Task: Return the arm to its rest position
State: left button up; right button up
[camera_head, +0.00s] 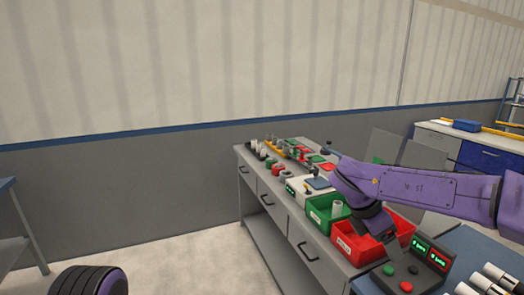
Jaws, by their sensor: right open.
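My right arm (420,190) is purple and comes in from the right edge over the workbench. Its gripper (388,241) points down over the red bin (352,246), near the control box (405,272). The gripper is open, and I see nothing held in it; its fingertips are small and dark. A black and purple part of me shows at the bottom left; my left gripper is not in view.
The grey workbench (262,214) carries small parts, trays and a white device (297,189) toward its far end. White cylinders (482,284) lie at the bottom right. A blue-drawer cabinet (480,158) stands at the back right. The floor (195,265) left of the bench is clear.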

notch_tip(320, 180, down, 26)
jog(key=s+n+t+b, duration=0.3)
jog(key=n+t, duration=0.6)
jog(key=n, duration=2.3)
jog(key=s+d+f+n+g+y+b, duration=0.1)
jog(key=s+f+n+g+b, duration=0.2)
jog(key=s+f+n, duration=0.3)
jog(key=s+d+f+n+g+y+b, duration=0.1)
jog(key=s+f+n, duration=0.6)
jog(key=s+f, duration=1)
jog(key=s+g+y+b, duration=0.1)
jog(key=s+g+b, duration=0.1)
jog(key=s, duration=0.5)
jog(key=shift+s+d+f+n+b, duration=0.2)
jog(key=shift+s+n+b, duration=0.1)
jog(key=shift+b, duration=0.15)
